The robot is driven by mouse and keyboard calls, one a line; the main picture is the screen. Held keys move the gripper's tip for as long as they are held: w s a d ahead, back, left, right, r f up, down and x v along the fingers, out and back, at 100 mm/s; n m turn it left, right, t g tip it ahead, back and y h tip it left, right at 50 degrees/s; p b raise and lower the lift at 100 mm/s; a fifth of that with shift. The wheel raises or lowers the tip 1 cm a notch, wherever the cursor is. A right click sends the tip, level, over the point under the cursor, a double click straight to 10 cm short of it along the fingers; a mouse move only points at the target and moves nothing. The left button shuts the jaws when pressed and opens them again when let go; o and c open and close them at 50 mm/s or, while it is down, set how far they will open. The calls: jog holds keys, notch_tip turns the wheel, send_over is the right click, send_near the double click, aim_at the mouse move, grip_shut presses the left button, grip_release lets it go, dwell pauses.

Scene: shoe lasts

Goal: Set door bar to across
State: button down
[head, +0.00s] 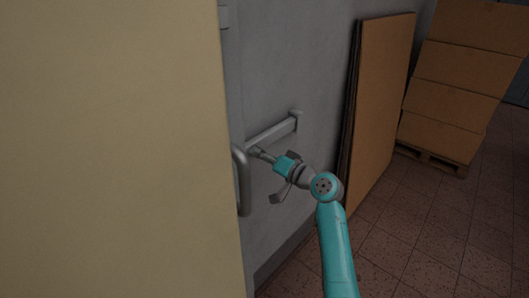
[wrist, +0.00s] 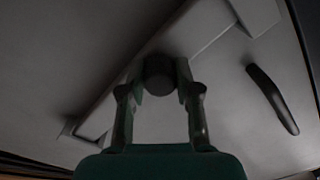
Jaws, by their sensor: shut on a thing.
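The door bar (head: 270,134) is a grey bar on the grey door in the head view. It slants up to the right in the picture, and its right end is at a small bracket (head: 297,116). In the wrist view the bar (wrist: 107,103) runs diagonally behind my gripper. My gripper (head: 262,154) is shut on the bar's dark round knob (wrist: 158,75), with a finger on each side in the wrist view (wrist: 158,92). The bar's left end is hidden in the head view. I cannot tell whether the bar is fully level.
A curved grey handle (head: 243,182) stands left of my gripper, close to it. A pale yellow panel (head: 110,150) fills the left. Brown boards (head: 380,105) lean at the right, with stacked boxes (head: 465,70) on a pallet beyond. The tiled floor (head: 420,225) at right is clear.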

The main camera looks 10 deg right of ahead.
jog(key=shift+a, duration=0.25)
jog(key=c, duration=0.8)
grip_release()
jog(key=shift+s+a, duration=0.1)
jog(key=v, duration=1.2)
